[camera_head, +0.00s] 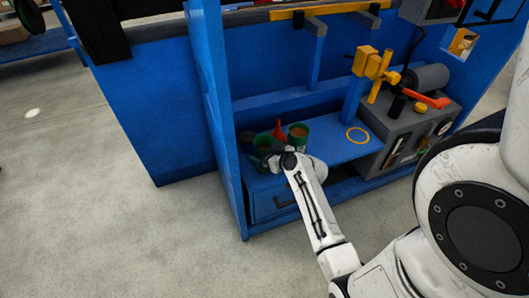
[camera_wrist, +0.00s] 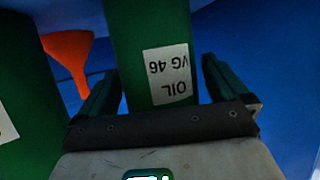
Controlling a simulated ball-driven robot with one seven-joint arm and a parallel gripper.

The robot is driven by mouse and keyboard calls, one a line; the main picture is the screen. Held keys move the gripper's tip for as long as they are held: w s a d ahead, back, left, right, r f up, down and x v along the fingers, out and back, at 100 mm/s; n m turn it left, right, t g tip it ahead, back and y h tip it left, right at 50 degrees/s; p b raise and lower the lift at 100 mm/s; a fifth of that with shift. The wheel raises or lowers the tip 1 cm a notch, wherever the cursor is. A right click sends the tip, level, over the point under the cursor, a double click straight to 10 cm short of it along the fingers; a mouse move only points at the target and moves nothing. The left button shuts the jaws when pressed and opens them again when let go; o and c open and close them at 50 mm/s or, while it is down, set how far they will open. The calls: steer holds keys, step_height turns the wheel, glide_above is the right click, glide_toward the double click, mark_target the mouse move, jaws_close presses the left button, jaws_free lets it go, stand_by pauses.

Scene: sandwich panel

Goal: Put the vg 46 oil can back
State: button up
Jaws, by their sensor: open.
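The VG 46 oil can (camera_wrist: 150,50) is green with a white label that reads upside down in the wrist view. It stands between the two fingers of my gripper (camera_wrist: 160,66), which is open, with a finger on each side. I cannot tell whether either finger touches it. In the head view, the can partly hidden behind my gripper (camera_head: 276,160) appears to be this green can (camera_head: 263,146), on the blue shelf (camera_head: 335,141).
A second green can (camera_head: 298,134) stands close by; it also shows at left in the wrist view (camera_wrist: 25,90). An orange funnel (camera_head: 278,130) stands between the cans. A yellow ring (camera_head: 357,135) and grey machine (camera_head: 405,125) are further right.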

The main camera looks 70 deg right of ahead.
steer(key=shift+s+a+r, duration=0.15)
steer(key=shift+s+r, duration=0.1)
steer(key=p+v, duration=0.3)
steer(key=v, duration=0.8)
steer(key=w+a+f+n+g+y, duration=0.15)
steer(key=a+y, duration=0.25)
steer(key=a, duration=0.5)
steer(key=w+a+f+n+g+y, duration=0.1)
steer(key=w+a+n+g+y, duration=0.2)
steer(key=a, duration=0.6)
steer(key=s+a+r+g+h, duration=0.1)
steer(key=s+a+g, duration=0.5)
steer(key=a, duration=0.3)
steer(key=shift+s+r, duration=0.25)
steer(key=shift+s, duration=0.15)
steer(key=shift+a+n+g, duration=0.1)
steer(key=shift+n+g, duration=0.15)
steer(key=shift+c, duration=0.2)
